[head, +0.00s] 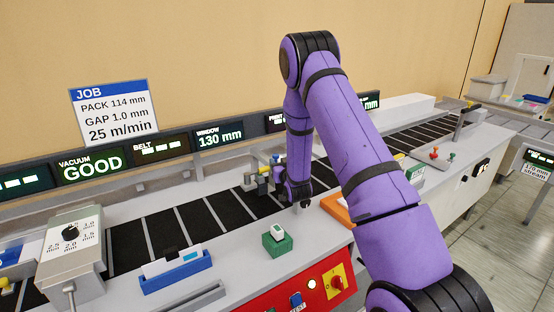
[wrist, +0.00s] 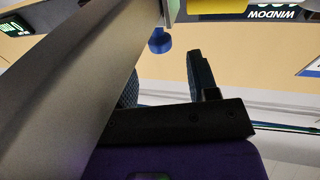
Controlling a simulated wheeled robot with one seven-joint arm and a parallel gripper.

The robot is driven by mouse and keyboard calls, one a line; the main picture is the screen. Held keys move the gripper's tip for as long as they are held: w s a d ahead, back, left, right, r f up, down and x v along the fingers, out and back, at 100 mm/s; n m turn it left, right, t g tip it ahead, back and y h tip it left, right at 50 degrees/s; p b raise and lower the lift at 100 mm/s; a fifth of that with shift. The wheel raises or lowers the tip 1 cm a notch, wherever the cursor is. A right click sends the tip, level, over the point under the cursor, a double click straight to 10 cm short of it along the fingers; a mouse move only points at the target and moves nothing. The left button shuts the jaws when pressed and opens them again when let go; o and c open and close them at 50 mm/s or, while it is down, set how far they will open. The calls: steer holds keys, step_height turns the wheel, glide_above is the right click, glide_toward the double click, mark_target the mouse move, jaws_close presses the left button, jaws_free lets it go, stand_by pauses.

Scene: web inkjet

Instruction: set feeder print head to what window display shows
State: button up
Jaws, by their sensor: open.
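The window display (head: 220,135) on the back rail reads 130 mm. Its WINDOW label also shows upside down in the wrist view (wrist: 271,14). A small grey fixture with yellow and blue parts (head: 262,181) stands over the belt just left of my arm's end; I take it for the feeder print head, but its setting is unreadable. In the wrist view my gripper (wrist: 166,75) is open, its two dark fingers apart with nothing between them. A blue round knob (wrist: 160,43) is just beyond the fingertips. A large grey bar (wrist: 85,85) crosses close on the left and hides part of one finger.
A job sign (head: 114,112) reads PACK 114 mm, GAP 1.0 mm, 25 m/min. A dial box (head: 72,245), a blue tray (head: 177,273), a green block (head: 277,240) and a red switch panel (head: 312,288) are along the front. The black belt (head: 170,231) runs behind them.

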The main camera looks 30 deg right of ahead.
steer(key=v, duration=0.5)
stand_by(0.5)
steer(key=s+a+r+g+y, duration=0.1)
steer(key=s+a+r+g, duration=0.25)
steer(key=r, duration=0.75)
steer(key=s+a+r+g+y, duration=0.15)
steer(key=s+a+r, duration=0.35)
steer(key=r, duration=0.6)
steer(key=s+a+r+n+g, duration=0.1)
steer(key=s+a+r+g, duration=0.1)
steer(key=s, duration=0.8)
steer(key=s+a+r+g+y, duration=0.1)
steer(key=s+a+r+g, duration=0.2)
steer(key=s, duration=0.8)
steer(key=s+a+r+n+g, duration=0.1)
steer(key=s+a+r+g, duration=0.1)
steer(key=s, duration=0.9)
steer(key=shift+a+r+n, duration=0.3)
steer(key=shift+a+r, duration=0.05)
steer(key=shift+a, duration=0.05)
